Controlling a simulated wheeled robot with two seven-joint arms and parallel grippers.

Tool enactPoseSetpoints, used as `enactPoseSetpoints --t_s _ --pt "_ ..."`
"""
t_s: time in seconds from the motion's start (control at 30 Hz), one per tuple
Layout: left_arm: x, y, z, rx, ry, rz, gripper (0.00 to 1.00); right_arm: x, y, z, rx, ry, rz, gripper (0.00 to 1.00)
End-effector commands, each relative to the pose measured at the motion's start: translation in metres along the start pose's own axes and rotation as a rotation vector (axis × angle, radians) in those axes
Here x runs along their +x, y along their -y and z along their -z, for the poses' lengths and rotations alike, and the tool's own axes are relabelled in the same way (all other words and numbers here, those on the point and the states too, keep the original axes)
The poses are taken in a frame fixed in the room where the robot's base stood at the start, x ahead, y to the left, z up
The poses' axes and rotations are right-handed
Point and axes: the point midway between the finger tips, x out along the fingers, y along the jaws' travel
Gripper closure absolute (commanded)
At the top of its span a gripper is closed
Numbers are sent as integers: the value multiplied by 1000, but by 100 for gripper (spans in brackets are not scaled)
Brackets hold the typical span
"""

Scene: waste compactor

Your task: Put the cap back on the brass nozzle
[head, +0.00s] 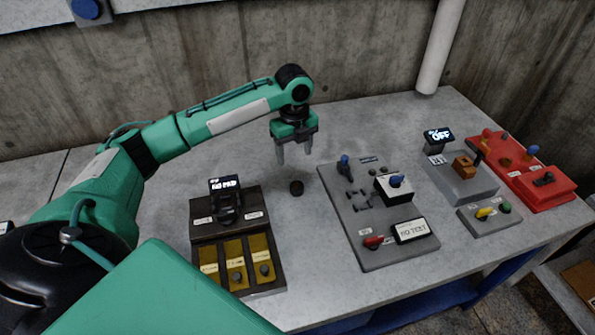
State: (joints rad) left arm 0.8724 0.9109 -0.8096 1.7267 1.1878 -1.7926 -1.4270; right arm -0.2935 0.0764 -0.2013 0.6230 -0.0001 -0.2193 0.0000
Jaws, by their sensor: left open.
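A small dark round piece (297,187), which looks like the cap, lies on the grey bench by itself. My left gripper (295,156) points down with its two fingers apart and empty, a little above and behind this piece. A black stand (198,232) to the left bears brass-coloured plates (259,247) at its front. Dark knobs or caps sit on the middle and right plates; the left plate shows none that I can make out. I cannot tell clearly which part is the brass nozzle. My right gripper is not in view.
A grey panel (372,251) with levers and a small box stands right of the dark piece. Farther right are a grey box with an orange-brown block (464,166), a button box (487,217) and a red panel (545,188). The bench behind the black stand is clear.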

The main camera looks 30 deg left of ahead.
Motion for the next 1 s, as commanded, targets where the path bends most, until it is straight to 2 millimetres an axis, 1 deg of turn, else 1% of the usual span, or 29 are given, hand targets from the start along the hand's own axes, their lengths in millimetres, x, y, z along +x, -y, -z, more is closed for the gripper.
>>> enactPoseSetpoints --t_s 0.03,0.2,0.33,0.4,0.47,0.63,0.8,0.9,1.0 --pt "0 0 0 1 0 -1 38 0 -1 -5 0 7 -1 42" --pt "0 0 0 1 0 0 38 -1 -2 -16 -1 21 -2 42" --pt "0 0 0 1 0 0 38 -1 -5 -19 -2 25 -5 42" --pt "4 0 0 1 -1 -1 38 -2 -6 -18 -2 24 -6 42" --pt "11 0 0 0 -2 -1 38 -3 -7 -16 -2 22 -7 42" --pt "44 0 1 1 -3 -4 38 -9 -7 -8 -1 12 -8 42" --pt "73 0 0 0 -1 -3 38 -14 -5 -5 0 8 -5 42" --pt "82 1 0 -1 -1 0 38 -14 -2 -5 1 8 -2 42" --pt "86 1 0 0 0 0 38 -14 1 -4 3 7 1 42"
